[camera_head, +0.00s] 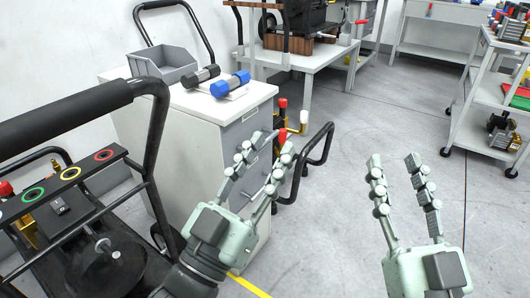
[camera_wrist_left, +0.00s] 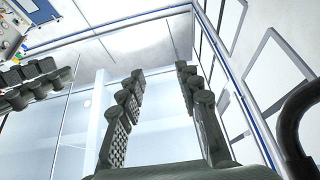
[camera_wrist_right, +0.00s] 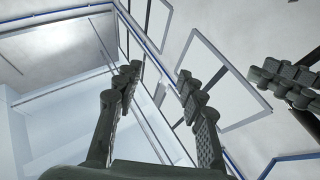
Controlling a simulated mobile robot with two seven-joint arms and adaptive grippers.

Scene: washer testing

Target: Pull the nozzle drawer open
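A white drawer cabinet (camera_head: 165,140) stands left of centre in the head view. Its drawer front (camera_head: 245,128) faces right and carries a small label; the drawer looks shut. I cannot tell which drawer is the nozzle drawer. My left gripper (camera_head: 268,148) is open and empty, in front of the drawer face, partly covering its lower part; contact cannot be told. My right gripper (camera_head: 394,160) is open and empty, over clear floor to the right. The left wrist view shows the left fingers (camera_wrist_left: 160,85) apart; the right wrist view shows the right fingers (camera_wrist_right: 158,78) apart.
A grey bin (camera_head: 162,66) and two cylinders, one black (camera_head: 201,76) and one blue-ended (camera_head: 230,85), are on the cabinet top. A black-handled cart (camera_head: 75,205) stands at the left. A black rail (camera_head: 318,150) stands beside the cabinet.

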